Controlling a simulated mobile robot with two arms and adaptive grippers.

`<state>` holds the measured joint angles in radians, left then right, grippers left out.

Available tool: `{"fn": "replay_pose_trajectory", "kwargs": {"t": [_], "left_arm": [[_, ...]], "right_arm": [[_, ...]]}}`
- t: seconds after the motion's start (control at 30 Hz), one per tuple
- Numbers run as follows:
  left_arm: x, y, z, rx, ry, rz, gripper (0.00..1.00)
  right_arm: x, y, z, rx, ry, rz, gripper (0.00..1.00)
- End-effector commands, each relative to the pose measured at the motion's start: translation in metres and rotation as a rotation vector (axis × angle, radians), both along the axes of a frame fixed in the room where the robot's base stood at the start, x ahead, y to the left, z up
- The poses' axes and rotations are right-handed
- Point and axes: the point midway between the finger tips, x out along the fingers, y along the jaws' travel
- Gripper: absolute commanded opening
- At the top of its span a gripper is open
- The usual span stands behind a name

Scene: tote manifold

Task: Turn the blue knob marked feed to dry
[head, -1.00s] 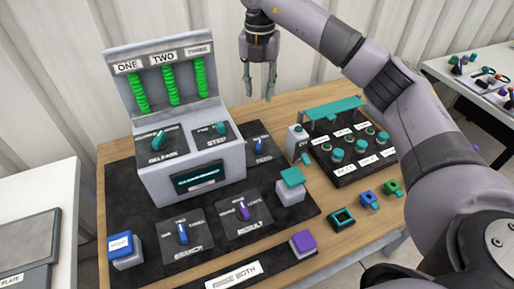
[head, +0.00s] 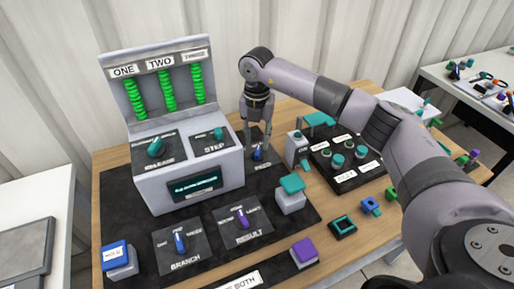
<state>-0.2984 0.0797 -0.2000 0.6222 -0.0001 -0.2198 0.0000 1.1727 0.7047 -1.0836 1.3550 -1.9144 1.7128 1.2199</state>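The blue feed knob (head: 258,153) sits on a dark plate to the right of the grey console; its label is small and partly legible. My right gripper (head: 257,142) points down at this knob from above. Its two fingers are apart, one toward each side of the knob, and nothing is held between them. I cannot tell whether the fingers touch the knob. The knob's exact setting and the position words around it are too small and partly covered to read. My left gripper is not in view.
The grey console (head: 158,192) with green columns stands close left of my gripper. A white box (head: 297,148) and a teal-topped block (head: 291,190) stand close right. Blue branch (head: 180,241) and purple result (head: 242,218) knobs are nearer the front. Loose coloured blocks lie at right.

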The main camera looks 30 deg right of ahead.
Motion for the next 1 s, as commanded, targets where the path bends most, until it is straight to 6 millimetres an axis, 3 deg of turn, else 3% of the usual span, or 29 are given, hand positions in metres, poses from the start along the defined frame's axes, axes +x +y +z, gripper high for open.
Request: {"fn": "replay_pose_trajectory", "kwargs": {"t": [0.2,0.37,0.7,1.0], "left_arm": [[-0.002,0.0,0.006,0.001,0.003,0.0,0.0],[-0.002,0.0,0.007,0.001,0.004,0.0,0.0],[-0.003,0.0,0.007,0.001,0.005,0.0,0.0],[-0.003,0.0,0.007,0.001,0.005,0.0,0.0]], "right_arm": [[0.0,0.0,-0.037,0.0,0.003,-0.001,0.33],[0.0,0.0,-0.051,0.001,0.001,0.0,0.33],[0.0,0.0,-0.055,0.0,0.0,0.0,0.33],[0.0,0.0,-0.055,0.0,0.0,0.0,0.12]]}}
